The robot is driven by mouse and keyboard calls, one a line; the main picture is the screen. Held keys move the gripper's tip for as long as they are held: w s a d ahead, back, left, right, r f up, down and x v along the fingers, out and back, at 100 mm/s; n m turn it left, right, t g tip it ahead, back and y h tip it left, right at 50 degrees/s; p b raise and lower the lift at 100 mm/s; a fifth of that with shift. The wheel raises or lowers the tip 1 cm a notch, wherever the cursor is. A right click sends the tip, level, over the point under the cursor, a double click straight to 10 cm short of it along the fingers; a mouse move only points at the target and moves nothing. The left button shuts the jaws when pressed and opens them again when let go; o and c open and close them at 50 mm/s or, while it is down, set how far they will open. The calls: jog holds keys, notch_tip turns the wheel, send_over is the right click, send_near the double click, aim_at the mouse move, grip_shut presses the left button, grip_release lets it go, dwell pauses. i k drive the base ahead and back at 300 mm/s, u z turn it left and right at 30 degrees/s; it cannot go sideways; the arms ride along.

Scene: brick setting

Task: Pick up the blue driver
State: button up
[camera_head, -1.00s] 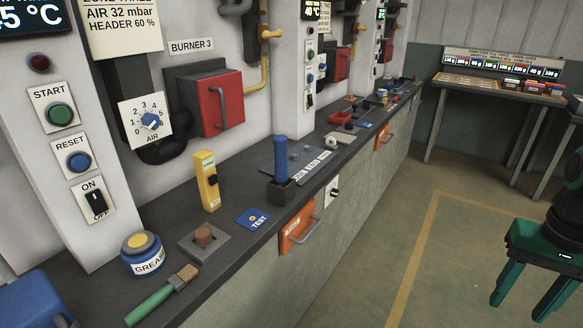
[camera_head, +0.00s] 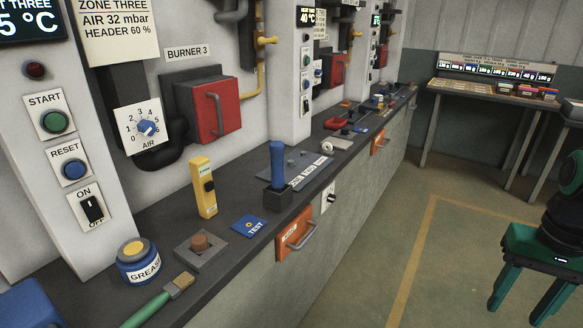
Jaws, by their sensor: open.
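The blue driver (camera_head: 277,163) stands upright, its blue handle up, in a dark square holder (camera_head: 278,199) on the grey bench top (camera_head: 228,262). Its lower part is hidden in the holder. My gripper (camera_head: 516,310), with green fingers, hangs at the right edge of the view, well apart from the driver and off the bench. Its fingers point down, spread open, with nothing seen between them.
A yellow tester (camera_head: 204,188), a blue TEST card (camera_head: 249,226), a brown-knobbed plate (camera_head: 201,250), a grease tin (camera_head: 138,262) and a green-handled brush (camera_head: 160,300) lie nearby. An orange drawer (camera_head: 296,234) with a handle juts from the bench front. The floor (camera_head: 400,240) beside is clear.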

aim_at(276, 148)
jog(key=u, duration=0.3)
jog(key=i, duration=0.9)
jog(key=z, duration=0.25)
